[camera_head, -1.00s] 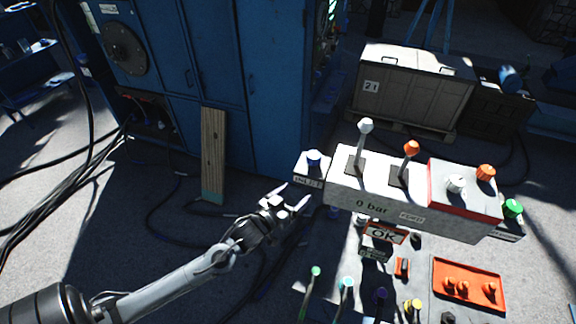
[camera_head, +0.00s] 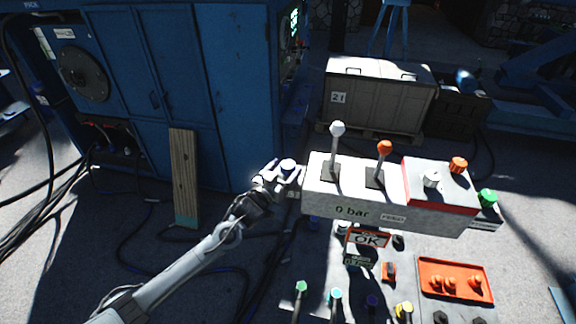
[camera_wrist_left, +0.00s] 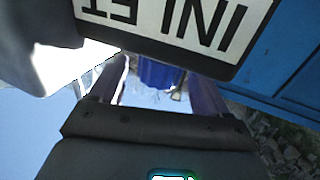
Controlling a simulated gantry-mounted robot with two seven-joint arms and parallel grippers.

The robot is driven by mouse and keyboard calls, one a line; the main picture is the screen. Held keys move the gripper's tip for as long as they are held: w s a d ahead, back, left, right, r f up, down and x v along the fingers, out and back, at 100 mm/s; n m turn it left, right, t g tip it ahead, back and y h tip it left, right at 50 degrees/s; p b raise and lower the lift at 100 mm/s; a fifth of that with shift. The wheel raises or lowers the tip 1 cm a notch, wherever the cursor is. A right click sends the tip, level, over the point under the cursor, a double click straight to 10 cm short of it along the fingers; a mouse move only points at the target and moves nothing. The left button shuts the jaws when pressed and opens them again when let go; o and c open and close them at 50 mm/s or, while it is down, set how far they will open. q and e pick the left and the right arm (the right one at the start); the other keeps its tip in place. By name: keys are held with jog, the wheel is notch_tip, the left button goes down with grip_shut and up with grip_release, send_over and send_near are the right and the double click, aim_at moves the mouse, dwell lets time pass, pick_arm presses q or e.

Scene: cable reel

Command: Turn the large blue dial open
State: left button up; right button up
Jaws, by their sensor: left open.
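The blue dial (camera_head: 288,164) sits at the left end of the control console (camera_head: 330,198). My left gripper (camera_head: 284,171) is open, with its fingers on either side of the dial. In the left wrist view the blue dial (camera_wrist_left: 160,74) shows between the two dark fingers, close to an upside-down INLET label (camera_wrist_left: 190,22). I cannot tell whether the fingers touch the dial. The small box under the dial is mostly hidden by the gripper in the head view. My right gripper is not in view.
A white-knobbed lever (camera_head: 337,130) and an orange-knobbed lever (camera_head: 384,148) stand to the right. A green knob (camera_head: 488,198) is at the console's far right end. A wooden plank (camera_head: 184,178) leans on the blue cabinet (camera_head: 215,90). Cables lie on the floor.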

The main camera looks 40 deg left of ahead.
pick_arm(q)
jog(key=shift+w+a, duration=0.15)
jog(key=shift+w, duration=1.05)
jog(key=c, duration=0.9)
jog(key=shift+c, duration=0.2)
